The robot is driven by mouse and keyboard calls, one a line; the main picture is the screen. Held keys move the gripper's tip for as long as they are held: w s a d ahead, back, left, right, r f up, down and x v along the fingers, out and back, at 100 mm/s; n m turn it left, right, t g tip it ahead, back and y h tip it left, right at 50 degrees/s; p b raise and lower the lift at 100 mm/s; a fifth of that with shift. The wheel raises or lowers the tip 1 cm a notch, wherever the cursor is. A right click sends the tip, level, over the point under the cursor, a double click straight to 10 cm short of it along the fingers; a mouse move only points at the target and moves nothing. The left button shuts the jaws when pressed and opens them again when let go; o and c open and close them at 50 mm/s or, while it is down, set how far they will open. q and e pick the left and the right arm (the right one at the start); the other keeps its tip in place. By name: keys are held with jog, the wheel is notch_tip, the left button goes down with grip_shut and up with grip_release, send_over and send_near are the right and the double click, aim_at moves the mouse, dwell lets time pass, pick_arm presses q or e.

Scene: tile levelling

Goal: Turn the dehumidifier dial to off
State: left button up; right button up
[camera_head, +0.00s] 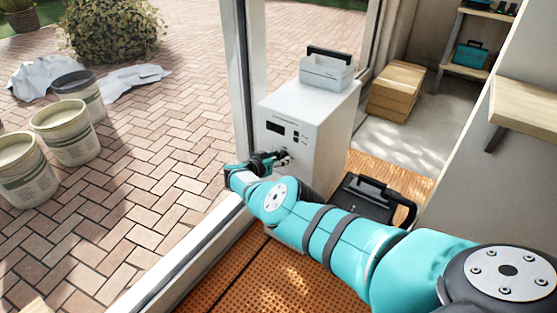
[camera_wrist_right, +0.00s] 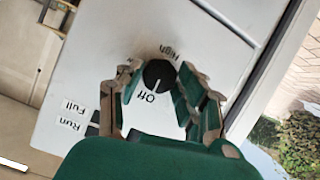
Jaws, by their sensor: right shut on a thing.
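The dehumidifier (camera_head: 325,120) is a white box standing by the window frame, with a dark display on its front. Its round black dial (camera_wrist_right: 158,72) shows in the right wrist view between the labels "Off" (camera_wrist_right: 149,98) and "High" (camera_wrist_right: 172,52). A pale mark on the dial points toward "Off". My right gripper (camera_head: 283,156) is at the front panel; in the wrist view its fingers (camera_wrist_right: 161,72) lie on both sides of the dial, shut on it. In the head view the arm and gripper hide the dial. My left gripper is out of view.
A grey toolbox (camera_head: 327,75) stands on top of the dehumidifier. A black case (camera_head: 365,197) lies on the orange mat beside my right arm. Cardboard boxes (camera_head: 396,90) stand behind. The window frame (camera_head: 238,75) runs close by the gripper. Buckets (camera_head: 65,133) stand outside.

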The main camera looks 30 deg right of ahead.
aim_at(285, 133)
jog(key=o, duration=1.2)
jog(key=shift+c, duration=0.2)
jog(key=shift+w+r, duration=0.1)
jog(key=shift+w+a+r, duration=0.1)
jog(key=shift+r, duration=0.9)
notch_tip(285, 133, up, 8)
jog(key=shift+f, duration=0.1)
